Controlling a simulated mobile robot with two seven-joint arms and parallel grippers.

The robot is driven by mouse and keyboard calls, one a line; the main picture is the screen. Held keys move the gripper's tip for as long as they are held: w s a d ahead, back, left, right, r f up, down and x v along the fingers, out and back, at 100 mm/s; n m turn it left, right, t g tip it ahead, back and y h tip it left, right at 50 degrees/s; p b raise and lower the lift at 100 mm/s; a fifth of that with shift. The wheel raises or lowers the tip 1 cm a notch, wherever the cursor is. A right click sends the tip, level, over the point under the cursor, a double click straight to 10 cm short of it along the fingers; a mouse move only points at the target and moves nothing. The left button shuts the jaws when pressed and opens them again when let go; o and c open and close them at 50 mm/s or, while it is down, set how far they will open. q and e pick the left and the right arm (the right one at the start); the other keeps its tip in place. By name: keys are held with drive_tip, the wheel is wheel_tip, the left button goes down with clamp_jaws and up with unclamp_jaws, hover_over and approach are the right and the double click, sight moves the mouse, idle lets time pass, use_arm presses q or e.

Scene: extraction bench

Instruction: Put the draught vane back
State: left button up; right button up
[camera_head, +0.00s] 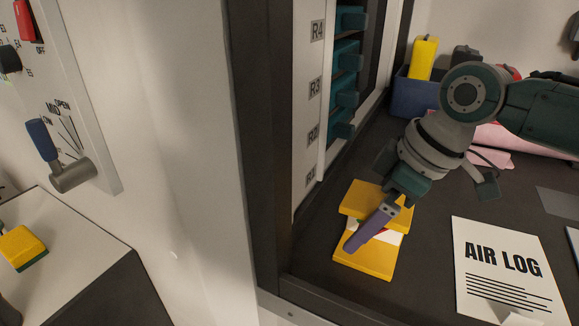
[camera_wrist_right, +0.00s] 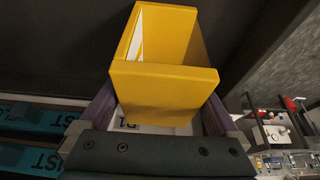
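My left gripper is not in view.
A rack with teal units (camera_head: 345,90) labelled R1 to R4 stands left of my right arm. An AIR LOG sheet (camera_head: 505,262) lies on the dark bench. A blue bin (camera_head: 415,92) is behind. A lever panel (camera_head: 85,110) and yellow-green block (camera_head: 22,245) are far left.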

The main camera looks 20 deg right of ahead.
drive_tip(key=shift+r, duration=0.1)
drive_tip(key=v, duration=1.2)
drive_tip(key=shift+r+p, duration=0.1)
drive_tip(key=shift+p, duration=0.3)
